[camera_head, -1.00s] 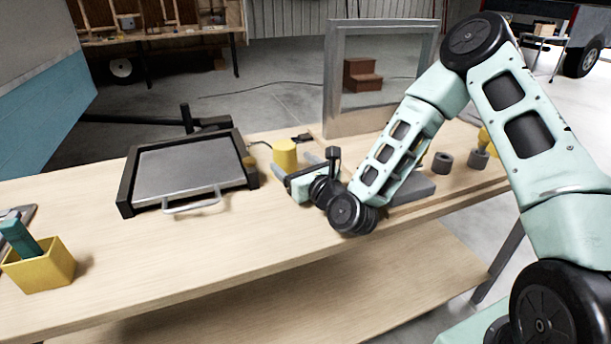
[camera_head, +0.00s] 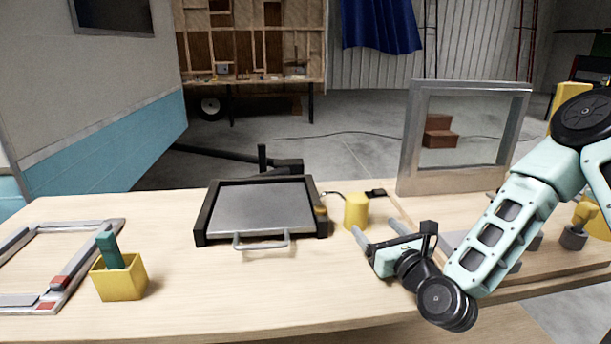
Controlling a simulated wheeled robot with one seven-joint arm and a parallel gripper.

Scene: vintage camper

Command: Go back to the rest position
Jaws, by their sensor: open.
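My gripper (camera_head: 378,233) is at the end of my mint-green arm, low over the wooden workbench (camera_head: 210,290), right of the middle. Its two grey fingers are spread apart and point toward the back left. Nothing shows between them. A yellow cylinder (camera_head: 356,211) stands upright on the bench just beyond the fingertips. I cannot tell whether a finger touches it. My arm reaches in from the right edge and hides part of the bench's right end.
A black-framed tray with a metal plate and handle (camera_head: 262,208) lies left of my gripper. A yellow box (camera_head: 119,281) holding a teal object and a grey frame (camera_head: 92,247) are further left. An upright metal frame (camera_head: 409,140) stands behind. The front middle of the bench is clear.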

